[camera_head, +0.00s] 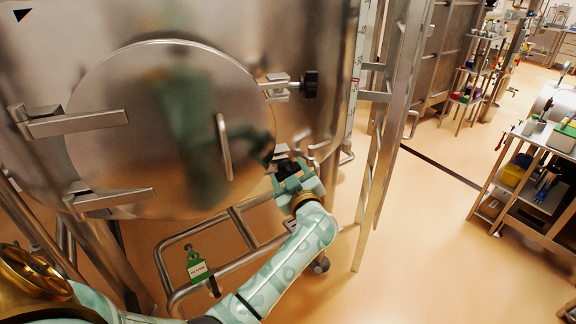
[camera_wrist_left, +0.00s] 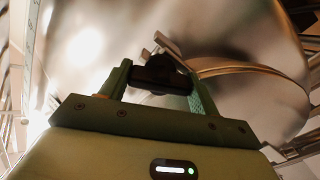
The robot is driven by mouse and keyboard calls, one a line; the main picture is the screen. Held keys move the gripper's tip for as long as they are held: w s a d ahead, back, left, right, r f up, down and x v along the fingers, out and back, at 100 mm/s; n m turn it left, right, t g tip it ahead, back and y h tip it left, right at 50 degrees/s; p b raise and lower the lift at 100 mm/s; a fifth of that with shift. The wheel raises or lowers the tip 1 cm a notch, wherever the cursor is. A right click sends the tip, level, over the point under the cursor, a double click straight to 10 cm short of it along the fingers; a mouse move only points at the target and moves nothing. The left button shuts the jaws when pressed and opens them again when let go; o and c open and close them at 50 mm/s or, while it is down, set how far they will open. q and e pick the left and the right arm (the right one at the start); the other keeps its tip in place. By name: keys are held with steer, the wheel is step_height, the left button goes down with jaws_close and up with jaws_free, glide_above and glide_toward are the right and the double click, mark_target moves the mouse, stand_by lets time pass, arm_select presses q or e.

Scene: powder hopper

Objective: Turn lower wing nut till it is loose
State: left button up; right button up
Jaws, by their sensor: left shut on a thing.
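The lower wing nut (camera_head: 287,168) is a dark knob at the lower right edge of the round hopper door (camera_head: 150,120). My left gripper (camera_head: 291,178) reaches up to it from below and is shut on it. In the left wrist view the black wing nut (camera_wrist_left: 160,73) sits between the two green fingers of my left gripper (camera_wrist_left: 162,85), with a metal clamp piece behind it. The gripper partly hides the nut in the head view. The upper wing nut (camera_head: 311,84) is black and sits on its clamp at the upper right of the door. My right gripper is not in view.
A vertical door handle (camera_head: 224,147) and two hinge arms (camera_head: 78,123) stand out from the door. A green tag (camera_head: 197,264) hangs on the tubular rail below. Steel posts rise right of my gripper. A loaded cart (camera_head: 540,180) stands far right, with open floor between.

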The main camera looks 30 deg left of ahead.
arm_select(q)
steer(key=n+p, duration=0.1)
steer(key=n, duration=0.2)
steer(key=shift+n, duration=0.4)
steer(key=n, duration=0.2)
steer(key=shift+f+n+p, duration=0.1)
steer(key=shift+n+p, duration=0.25)
steer(key=shift+n, duration=0.05)
steer(key=n, duration=0.2)
steer(key=shift+n, duration=2.1)
steer(key=o, duration=1)
steer(key=shift+d, duration=0.15)
